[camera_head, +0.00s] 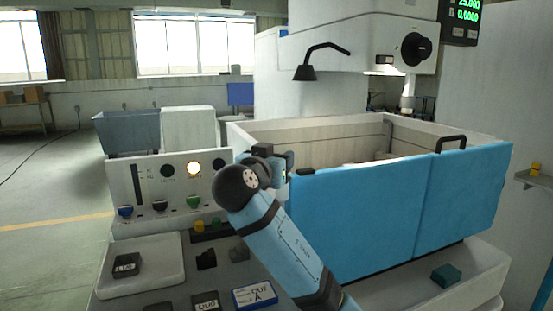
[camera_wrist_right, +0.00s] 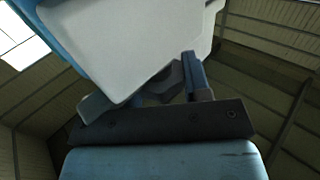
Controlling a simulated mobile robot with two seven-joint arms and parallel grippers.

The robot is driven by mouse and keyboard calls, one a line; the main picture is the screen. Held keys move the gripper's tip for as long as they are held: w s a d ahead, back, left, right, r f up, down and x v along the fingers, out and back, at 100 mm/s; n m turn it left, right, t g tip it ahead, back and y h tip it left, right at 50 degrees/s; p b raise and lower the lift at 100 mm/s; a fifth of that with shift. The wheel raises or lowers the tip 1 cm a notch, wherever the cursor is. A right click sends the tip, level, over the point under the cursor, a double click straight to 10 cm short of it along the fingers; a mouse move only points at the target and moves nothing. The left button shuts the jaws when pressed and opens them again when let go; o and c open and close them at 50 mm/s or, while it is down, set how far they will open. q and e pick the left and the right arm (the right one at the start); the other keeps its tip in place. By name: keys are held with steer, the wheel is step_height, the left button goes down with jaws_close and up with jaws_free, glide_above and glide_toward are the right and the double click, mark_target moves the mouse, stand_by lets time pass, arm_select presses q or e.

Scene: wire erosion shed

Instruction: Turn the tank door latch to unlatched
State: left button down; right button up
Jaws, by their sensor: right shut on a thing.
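The blue tank door (camera_head: 360,215) closes the front of the pale tank (camera_head: 310,130). My right arm reaches up from the bottom, and my right gripper (camera_head: 280,162) is at the door's upper left corner. In the right wrist view, my right gripper (camera_wrist_right: 150,92) is shut on a dark grey piece, the tank door latch (camera_wrist_right: 166,82), close to a white panel edged in blue. The gripper hides most of the latch in the head view, so its angle cannot be told. My left gripper is not in view.
A control panel (camera_head: 150,168) with knobs and lamps stands left of the gripper. A tray (camera_head: 160,255) with a dark block and a blue-framed plate (camera_head: 254,295) lie in front. A black door handle (camera_head: 451,144) is at the right. A teal block (camera_head: 447,274) sits on the front ledge.

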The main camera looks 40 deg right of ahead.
stand_by(0.3)
steer(key=o, duration=0.9)
steer(key=shift+o, duration=0.2)
steer(key=v, duration=1.3)
steer(key=shift+s+a, duration=0.15)
steer(key=shift+a, duration=0.15)
